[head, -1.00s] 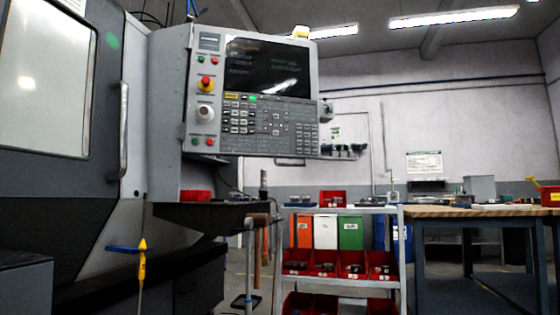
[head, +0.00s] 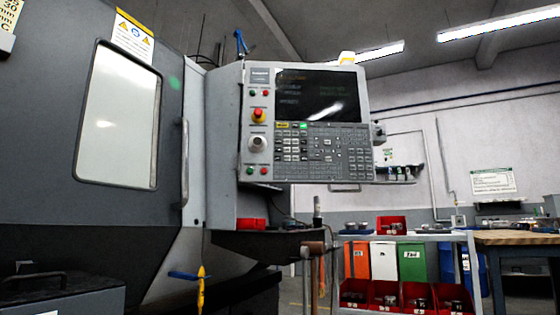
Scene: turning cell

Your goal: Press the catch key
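The machine's control panel (head: 310,125) hangs at the upper middle of the head view, on the right side of the large grey machine. It has a dark screen (head: 320,96), a keypad (head: 322,143) with many small keys, and one green-lit key near its top left. A red emergency stop (head: 258,115) and a round knob (head: 257,143) sit on its left strip. The key legends are too small to read, so I cannot tell which is the catch key. Neither of my grippers shows.
The machine door (head: 118,118) with window and vertical handle (head: 184,160) fills the left. A dark shelf (head: 270,245) with a red bin (head: 251,224) juts out below the panel. A cart with red bins (head: 385,296) and a wooden-topped bench (head: 515,238) stand at the right.

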